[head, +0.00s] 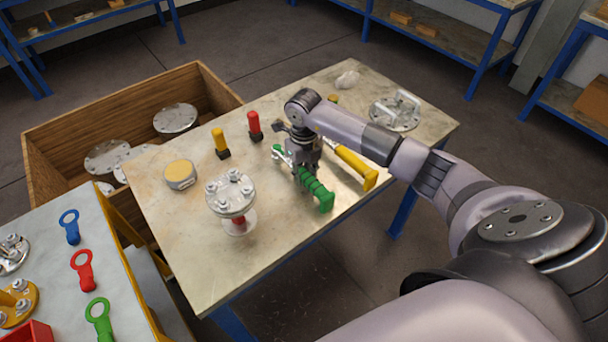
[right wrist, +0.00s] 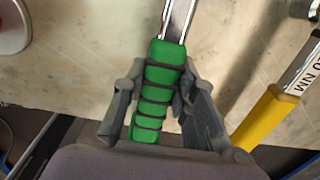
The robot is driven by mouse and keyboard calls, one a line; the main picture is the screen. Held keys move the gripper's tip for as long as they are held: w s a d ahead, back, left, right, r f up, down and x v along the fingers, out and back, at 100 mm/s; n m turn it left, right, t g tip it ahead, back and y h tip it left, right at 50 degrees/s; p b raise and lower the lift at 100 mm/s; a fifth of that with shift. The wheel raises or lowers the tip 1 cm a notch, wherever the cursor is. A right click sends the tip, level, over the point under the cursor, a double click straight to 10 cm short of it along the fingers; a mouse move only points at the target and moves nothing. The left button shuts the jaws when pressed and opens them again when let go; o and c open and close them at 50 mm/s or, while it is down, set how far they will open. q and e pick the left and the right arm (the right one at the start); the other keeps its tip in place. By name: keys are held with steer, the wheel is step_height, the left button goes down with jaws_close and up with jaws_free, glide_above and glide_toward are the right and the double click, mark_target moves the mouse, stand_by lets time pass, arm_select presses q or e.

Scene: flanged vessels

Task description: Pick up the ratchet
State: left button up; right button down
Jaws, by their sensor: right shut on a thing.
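The ratchet (head: 316,188) has a ribbed green handle and a chrome shaft, and it is at the middle right of the marble-topped table. My right gripper (head: 302,168) is over it, with its fingers closed on the two sides of the green handle. In the right wrist view the green handle (right wrist: 160,92) runs between the fingers (right wrist: 155,105), and the chrome shaft extends beyond them. The gripper hides part of the shaft in the head view. I cannot tell whether the ratchet is lifted off the table. My left gripper is not in view.
A yellow-handled torque wrench (head: 355,167) lies just right of the ratchet. A flanged vessel (head: 232,198), a yellow round tin (head: 181,174), and red (head: 254,126) and yellow (head: 220,142) upright tools stand to the left. A handled flange cover (head: 396,111) is at the back right.

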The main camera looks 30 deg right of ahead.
mark_target(304, 172)
step_height(304, 172, up, 20)
steer(key=b, duration=0.2)
stand_by(0.5)
